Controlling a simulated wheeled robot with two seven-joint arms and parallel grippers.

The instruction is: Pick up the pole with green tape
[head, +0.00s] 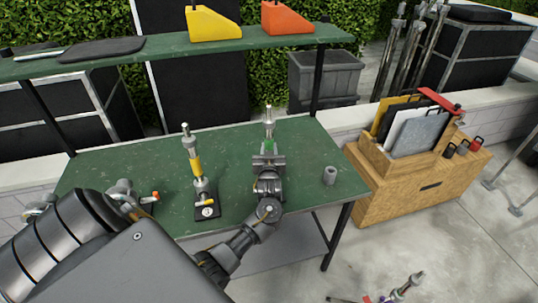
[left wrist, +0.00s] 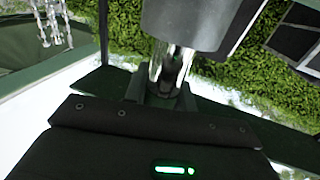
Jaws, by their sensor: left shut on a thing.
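The pole with green tape (head: 269,123) stands about upright over the right half of the green table (head: 235,150). My left gripper (head: 268,160) is shut on this pole, just below the green band. The gripper and wrist hide the pole's lower end, so I cannot tell whether it touches the table. In the left wrist view, a shiny metal shaft (left wrist: 170,66) runs down from a wide grey cylinder at my left gripper (left wrist: 166,92). A pole with yellow tape (head: 194,160) stands on a black base to the left. My right gripper is not in view.
A small grey cylinder (head: 329,175) stands on the table right of the gripper. A clamp-like metal part (head: 125,193) lies at the left. The upper shelf (head: 150,58) holds yellow and orange wedges. A wooden crate (head: 410,185) with boards stands right of the table.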

